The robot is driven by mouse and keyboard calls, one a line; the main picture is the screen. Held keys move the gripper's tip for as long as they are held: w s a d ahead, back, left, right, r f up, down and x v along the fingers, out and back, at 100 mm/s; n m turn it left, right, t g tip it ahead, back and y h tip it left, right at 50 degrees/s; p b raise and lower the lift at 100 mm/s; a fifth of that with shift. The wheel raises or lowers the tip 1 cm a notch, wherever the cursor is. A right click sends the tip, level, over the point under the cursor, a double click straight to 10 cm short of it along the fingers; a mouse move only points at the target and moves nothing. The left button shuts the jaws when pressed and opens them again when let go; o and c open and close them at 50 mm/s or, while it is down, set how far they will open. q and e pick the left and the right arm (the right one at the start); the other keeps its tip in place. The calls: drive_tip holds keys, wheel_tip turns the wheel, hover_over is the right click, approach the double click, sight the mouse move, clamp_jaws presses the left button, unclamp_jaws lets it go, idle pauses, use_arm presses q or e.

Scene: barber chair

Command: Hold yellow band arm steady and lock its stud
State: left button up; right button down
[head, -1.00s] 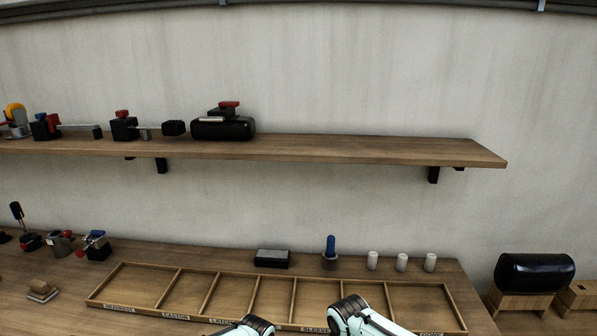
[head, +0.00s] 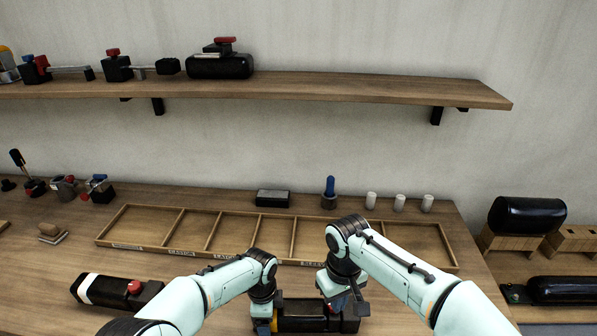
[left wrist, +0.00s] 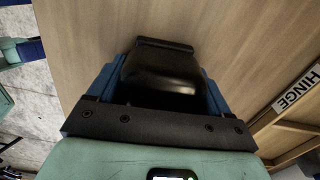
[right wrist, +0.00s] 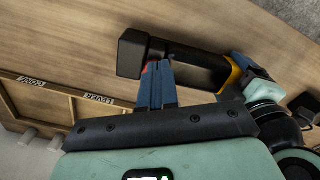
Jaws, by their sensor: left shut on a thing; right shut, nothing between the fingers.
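The black arm with the yellow band (head: 305,313) lies on the bench at the bottom middle of the head view. Its yellow band shows near its left end, and it also appears in the right wrist view (right wrist: 195,68). My left gripper (left wrist: 160,80) is shut on the black arm, its blue fingers on both sides of the black body. My right gripper (right wrist: 157,82) is shut and empty, its blue fingertips close beside the arm at its other end. A small red part, perhaps the stud, shows by these fingertips, mostly hidden. I cannot tell whether they touch.
A black arm with a white band and red knob (head: 117,290) lies on the bench at left. A divided wooden tray (head: 195,232) stretches behind my grippers. White cylinders, a blue-handled tool (head: 330,192) and a dark block (head: 272,198) stand behind it. A shelf (head: 300,88) hangs above.

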use_arm(q)
drive_tip(key=shift+a, duration=0.1)
use_arm(e)
drive_tip(key=shift+r, duration=0.3)
use_arm(q)
drive_tip(key=shift+a, duration=0.1)
drive_tip(key=shift+f, duration=0.1)
use_arm(e)
drive_tip(key=shift+w+d+f, duration=0.2)
drive_tip(key=shift+d+f, duration=0.05)
drive_tip(key=shift+f, duration=0.75)
drive_tip(key=shift+w+d+f, duration=0.15)
drive_tip(key=shift+d+f, duration=0.1)
drive_tip(key=shift+f, duration=0.75)
drive_tip(key=shift+w+d+f, duration=0.2)
drive_tip(key=shift+d+f, duration=0.05)
drive_tip(key=shift+f, duration=0.75)
use_arm(q)
drive_tip(key=shift+s, duration=0.1)
use_arm(e)
drive_tip(key=shift+w+a, duration=0.1)
